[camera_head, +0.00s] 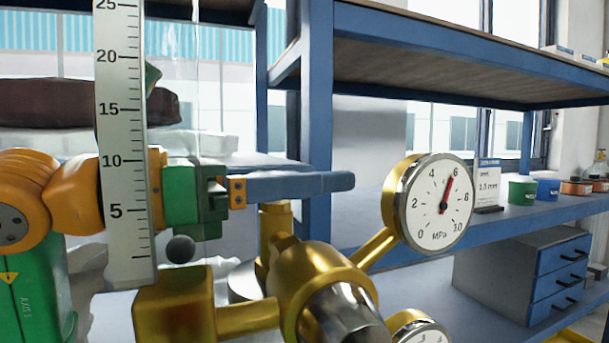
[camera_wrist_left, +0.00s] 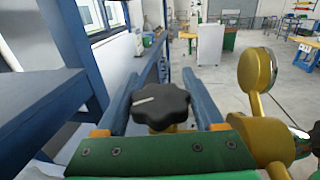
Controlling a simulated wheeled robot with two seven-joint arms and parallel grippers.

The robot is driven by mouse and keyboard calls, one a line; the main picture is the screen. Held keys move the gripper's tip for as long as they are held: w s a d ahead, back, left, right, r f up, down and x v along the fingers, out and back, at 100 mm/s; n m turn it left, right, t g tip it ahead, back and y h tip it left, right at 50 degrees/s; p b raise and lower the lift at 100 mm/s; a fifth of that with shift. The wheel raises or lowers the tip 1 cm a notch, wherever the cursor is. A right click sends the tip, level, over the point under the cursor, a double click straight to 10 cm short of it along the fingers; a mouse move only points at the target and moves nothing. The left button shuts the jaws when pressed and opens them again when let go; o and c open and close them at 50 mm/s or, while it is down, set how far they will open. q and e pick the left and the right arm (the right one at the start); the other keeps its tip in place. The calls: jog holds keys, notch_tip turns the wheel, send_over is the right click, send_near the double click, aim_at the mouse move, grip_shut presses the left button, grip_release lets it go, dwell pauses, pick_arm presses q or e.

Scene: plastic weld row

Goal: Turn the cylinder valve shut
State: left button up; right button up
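The black lobed valve knob (camera_wrist_left: 160,105), with a white line on top, shows in the left wrist view between the two blue fingers of my left gripper (camera_wrist_left: 165,100). The fingers are apart, one on each side of it, with a thin gap at the right finger; whether the left finger touches it I cannot tell. In the head view my left gripper (camera_head: 345,181) reaches in from the left, its fingers level above the brass valve stem (camera_head: 275,222). The knob is hidden there behind the fingers. My right gripper is out of view.
A pressure gauge (camera_head: 435,203) reads near 6 MPa, right of the brass regulator body (camera_head: 310,280). A second gauge (camera_head: 420,334) sits below. A clear flow tube with a scale (camera_head: 125,130) stands before my left arm. A blue shelf rack (camera_head: 318,100) is behind.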

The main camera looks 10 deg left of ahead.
pick_arm(q)
jog(key=shift+c, duration=1.2)
jog(key=m+g, duration=0.1)
jog(key=m+g+h+p, duration=0.1)
jog(key=g+h+p, duration=0.1)
jog(key=shift+s+d+r+m+g, duration=0.2)
jog(key=shift+s+m+g, duration=0.1)
jog(key=shift+m, duration=0.1)
jog(key=m+g+h+p, duration=0.2)
jog(key=g, duration=0.1)
jog(key=shift+s+d, duration=0.1)
jog(key=shift+s, duration=0.15)
jog(key=shift+s+f+m+g+p, duration=0.15)
jog(key=shift+m+g+p, duration=0.4)
jog(key=shift+g, duration=0.25)
jog(key=o, duration=1.4)
jog(key=shift+d, duration=0.1)
jog(key=shift+c, duration=0.2)
